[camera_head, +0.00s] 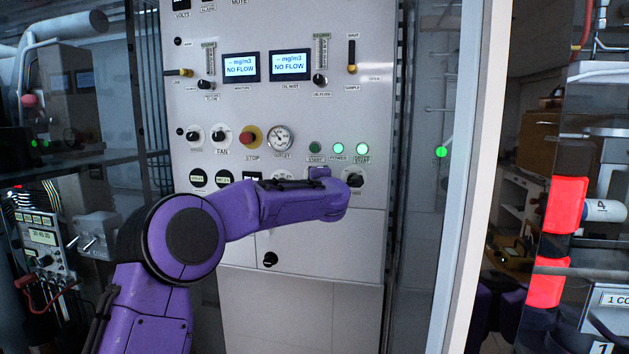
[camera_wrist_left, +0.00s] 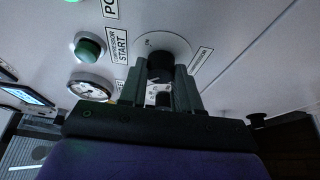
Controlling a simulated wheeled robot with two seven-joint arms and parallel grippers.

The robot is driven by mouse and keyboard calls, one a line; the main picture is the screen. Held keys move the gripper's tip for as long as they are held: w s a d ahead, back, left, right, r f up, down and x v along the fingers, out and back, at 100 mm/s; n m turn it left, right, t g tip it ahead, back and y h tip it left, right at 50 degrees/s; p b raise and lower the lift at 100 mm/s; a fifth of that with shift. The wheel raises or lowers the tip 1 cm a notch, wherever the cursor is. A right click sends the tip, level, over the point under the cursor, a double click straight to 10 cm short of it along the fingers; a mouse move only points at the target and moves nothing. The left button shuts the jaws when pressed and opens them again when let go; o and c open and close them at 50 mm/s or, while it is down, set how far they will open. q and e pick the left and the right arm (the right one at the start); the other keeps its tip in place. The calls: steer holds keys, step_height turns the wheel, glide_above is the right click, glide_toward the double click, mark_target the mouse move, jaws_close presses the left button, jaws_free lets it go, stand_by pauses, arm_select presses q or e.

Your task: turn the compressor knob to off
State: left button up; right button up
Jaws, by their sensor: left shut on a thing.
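In the head view my purple left arm reaches across the lower panel. A black knob (camera_head: 355,180) shows at the end of the arm, partly covered by my wrist. The knob's pointer and setting cannot be read. My right gripper is not in view.
The grey control panel (camera_head: 325,238) carries a red stop button (camera_head: 246,138), an outlet gauge (camera_head: 280,139) and lit green lamps (camera_head: 362,149). A green compressor start button (camera_wrist_left: 88,48) is close to the gripper. A pale upright post (camera_head: 478,180) stands to the right.

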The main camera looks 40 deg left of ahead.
arm_select(q)
steer(key=o, duration=1)
steer(key=shift+o, duration=0.2)
steer(key=b+v, duration=0.4)
steer(key=v, duration=0.6)
steer(key=shift+d, duration=0.15)
steer(key=shift+s, duration=0.15)
